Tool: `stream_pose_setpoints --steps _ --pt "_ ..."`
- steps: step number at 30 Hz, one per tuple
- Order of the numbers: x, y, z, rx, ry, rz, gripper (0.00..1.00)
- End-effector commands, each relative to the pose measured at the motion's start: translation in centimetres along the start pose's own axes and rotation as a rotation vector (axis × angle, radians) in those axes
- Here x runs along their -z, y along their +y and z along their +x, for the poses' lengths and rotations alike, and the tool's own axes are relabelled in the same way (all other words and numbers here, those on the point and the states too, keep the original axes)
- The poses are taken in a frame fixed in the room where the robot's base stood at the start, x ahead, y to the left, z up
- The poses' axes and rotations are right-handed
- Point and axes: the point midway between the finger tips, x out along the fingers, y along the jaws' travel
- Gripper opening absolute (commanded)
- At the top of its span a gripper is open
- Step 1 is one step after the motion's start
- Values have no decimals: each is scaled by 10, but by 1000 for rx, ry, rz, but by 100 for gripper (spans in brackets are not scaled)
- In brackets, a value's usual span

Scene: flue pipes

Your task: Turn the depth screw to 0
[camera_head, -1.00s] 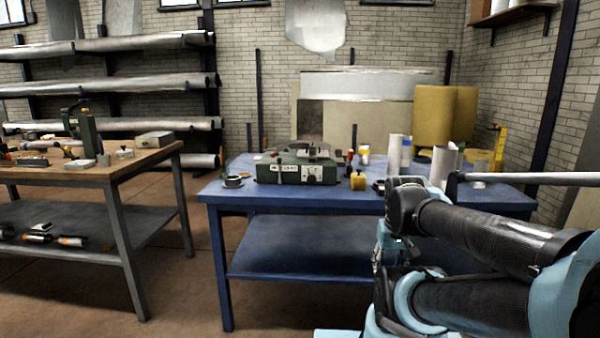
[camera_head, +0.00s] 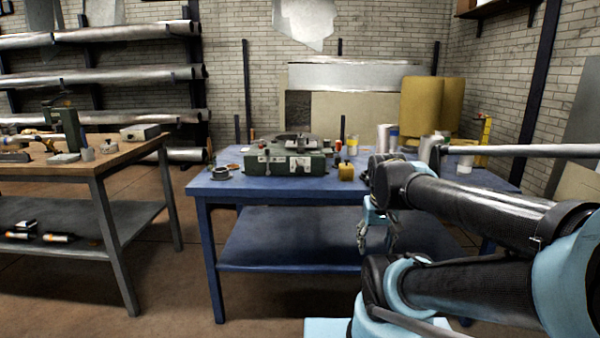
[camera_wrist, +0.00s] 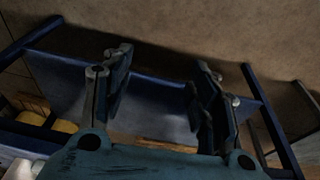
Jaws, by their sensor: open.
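A green machine (camera_head: 290,158) stands on the blue table's top, with knobs and pale plates on its front face. The depth screw cannot be told apart at this distance. My gripper (camera_head: 377,237) hangs in front of the blue table, right of the machine and below the tabletop's level. In the wrist view my gripper (camera_wrist: 160,100) shows two fingers spread wide apart with nothing between them. The machine cannot be made out in the wrist view.
The blue table (camera_head: 225,188) has a lower shelf (camera_head: 290,240). A wooden workbench (camera_head: 110,154) stands at the left. Open floor lies between the two.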

Motion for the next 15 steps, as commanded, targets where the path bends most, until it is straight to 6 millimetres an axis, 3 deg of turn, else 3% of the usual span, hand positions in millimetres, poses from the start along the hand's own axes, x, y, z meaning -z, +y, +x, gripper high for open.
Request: stream_pose_setpoints --steps 1,8,15 --pt "19 -2 -9 -11 21 -4 54" --pt "103 -20 -41 -54 134 9 54" --pt "192 -61 -70 -66 265 18 54"
